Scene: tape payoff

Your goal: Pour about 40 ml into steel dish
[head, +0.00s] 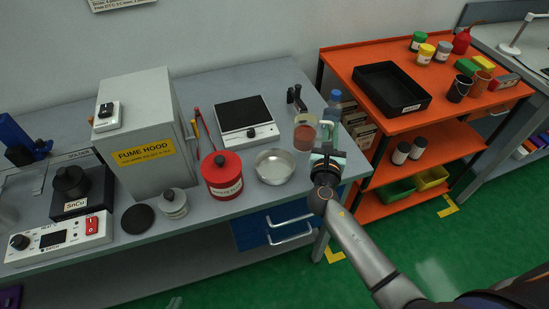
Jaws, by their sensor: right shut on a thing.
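The steel dish (275,166), round, shallow and shiny, sits on the grey bench right of a red canister. I see no liquid in it. A clear beaker (304,133) with reddish-brown liquid is behind and right of the dish, looking about upright. My right gripper (326,150) is at the bench's right end, right of the dish. It is shut, seemingly on the beaker's pale handle side; its fingers and wrist hide the contact. I cannot tell whether the beaker is lifted. My left gripper is not in view.
The red canister (222,176) stands close left of the dish. A blue bottle (332,108) is behind the gripper, and a hot plate (246,119) behind the dish. The fume hood box (143,133) stands further left. An orange cart (394,125) adjoins the bench's right.

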